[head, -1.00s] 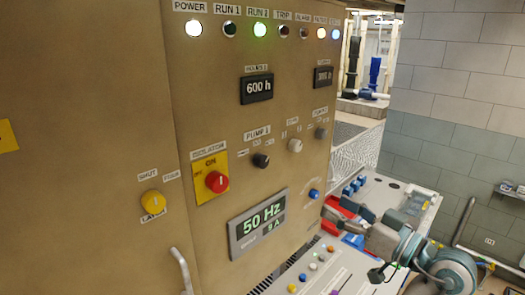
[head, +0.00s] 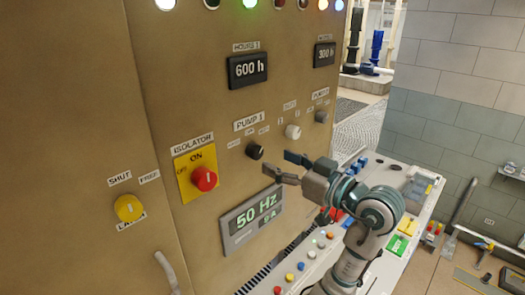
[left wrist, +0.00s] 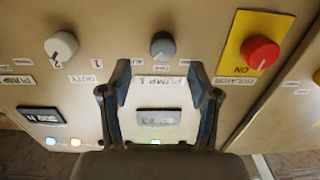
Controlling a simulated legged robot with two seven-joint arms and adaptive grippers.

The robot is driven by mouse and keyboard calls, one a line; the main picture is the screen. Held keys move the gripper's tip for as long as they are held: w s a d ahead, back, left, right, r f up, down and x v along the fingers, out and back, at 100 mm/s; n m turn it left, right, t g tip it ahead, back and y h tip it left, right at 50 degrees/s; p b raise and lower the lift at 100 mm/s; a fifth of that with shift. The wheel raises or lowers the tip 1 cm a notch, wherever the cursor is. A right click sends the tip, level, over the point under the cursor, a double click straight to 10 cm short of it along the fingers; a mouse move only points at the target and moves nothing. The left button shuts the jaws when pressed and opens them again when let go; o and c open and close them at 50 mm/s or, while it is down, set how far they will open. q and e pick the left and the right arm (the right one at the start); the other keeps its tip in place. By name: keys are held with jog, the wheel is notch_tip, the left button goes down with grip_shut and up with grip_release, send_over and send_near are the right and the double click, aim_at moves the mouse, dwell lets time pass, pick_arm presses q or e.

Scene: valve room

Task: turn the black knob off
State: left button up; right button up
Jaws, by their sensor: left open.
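The black knob (head: 254,151) sits on the tan cabinet front below the PUMP 1 label, right of the red isolator knob (head: 204,179). My left gripper (head: 284,168) is open and empty, just right of and slightly below the black knob, with its fingers pointing at the panel. In the left wrist view, which is upside down, the black knob (left wrist: 162,46) looks dark grey and lies beyond the open fingertips (left wrist: 161,78), roughly centred between them. There is visible space between fingers and knob. My right gripper is not in view.
The 50 Hz display (head: 252,220) is below. A sloped console (head: 330,262) with coloured buttons lies under my arm. A yellow knob (head: 128,208) is at left.

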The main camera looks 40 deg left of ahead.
aim_at(259, 153)
pick_arm(q)
jog(key=a, duration=0.6)
jog(key=shift+a+p, duration=0.25)
jog(key=shift+p, duration=0.1)
jog(key=shift+w+d, duration=0.15)
jog(key=shift+d, duration=0.25)
jog(key=shift+c, duration=1.3)
jog(key=shift+r, duration=0.1)
jog(key=c, duration=0.9)
